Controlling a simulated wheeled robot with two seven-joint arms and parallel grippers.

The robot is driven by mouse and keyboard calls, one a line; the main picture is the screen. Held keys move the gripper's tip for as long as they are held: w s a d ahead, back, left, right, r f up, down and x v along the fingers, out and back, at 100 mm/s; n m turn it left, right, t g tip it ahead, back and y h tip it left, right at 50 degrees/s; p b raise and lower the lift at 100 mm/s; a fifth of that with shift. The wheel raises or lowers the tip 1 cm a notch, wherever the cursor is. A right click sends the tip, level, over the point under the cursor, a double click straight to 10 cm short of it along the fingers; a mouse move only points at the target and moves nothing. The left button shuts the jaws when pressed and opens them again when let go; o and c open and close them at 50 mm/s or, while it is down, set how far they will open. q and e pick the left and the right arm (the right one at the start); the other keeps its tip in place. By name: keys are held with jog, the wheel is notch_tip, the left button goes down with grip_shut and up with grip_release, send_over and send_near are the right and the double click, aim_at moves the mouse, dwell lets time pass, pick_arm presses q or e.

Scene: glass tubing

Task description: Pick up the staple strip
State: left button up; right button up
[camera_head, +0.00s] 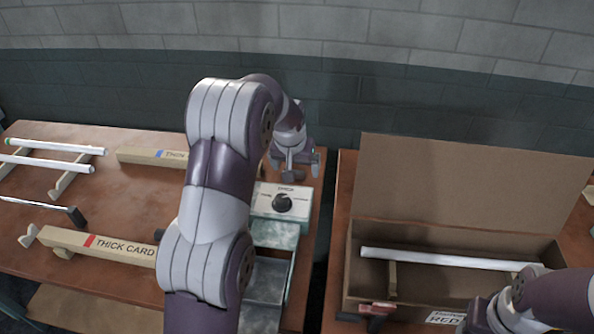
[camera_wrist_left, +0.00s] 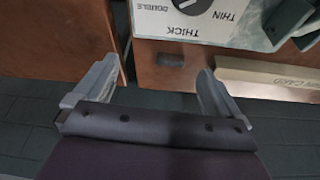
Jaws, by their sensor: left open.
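I cannot make out a staple strip for sure in either view. My left gripper (camera_head: 297,168) is beyond the dial unit (camera_head: 281,201), near the far edge of the left table. In the left wrist view its two fingers (camera_wrist_left: 156,88) are wide apart with nothing between them. The white dial face (camera_wrist_left: 190,12), marked DOUBLE, THICK and THIN, shows upside down there, beyond the fingers. My left arm hides part of the left table in the head view. My right gripper (camera_head: 483,317) is only partly seen at the lower right, by the cardboard box; its fingers are unclear.
The left table (camera_head: 120,210) holds a THICK CARD bar (camera_head: 98,247), a THIN bar (camera_head: 150,156), white tubes (camera_head: 55,146) and a dark-ended strip (camera_head: 45,205). The open cardboard box (camera_head: 365,265) holds a white tube (camera_head: 440,258). A dark gap separates the tables.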

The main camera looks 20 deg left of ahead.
pick_arm(q)
jog(key=w+a+f, duration=0.2)
jog(key=w+a, duration=0.2)
jog(key=w, duration=0.2)
jog(key=shift+n+t, duration=0.3)
jog(key=shift+t, duration=0.1)
jog(key=p+x, duration=0.1)
jog(key=x, duration=0.4)
jog(key=p+x, duration=0.2)
jog(key=x, duration=0.3)
jog(key=shift+a+f, duration=0.25)
jog(key=shift+f, duration=0.05)
jog(key=shift+w+f, duration=0.2)
jog(key=shift+f, duration=0.1)
jog(key=shift+s, duration=0.1)
jog(key=c, duration=1.1)
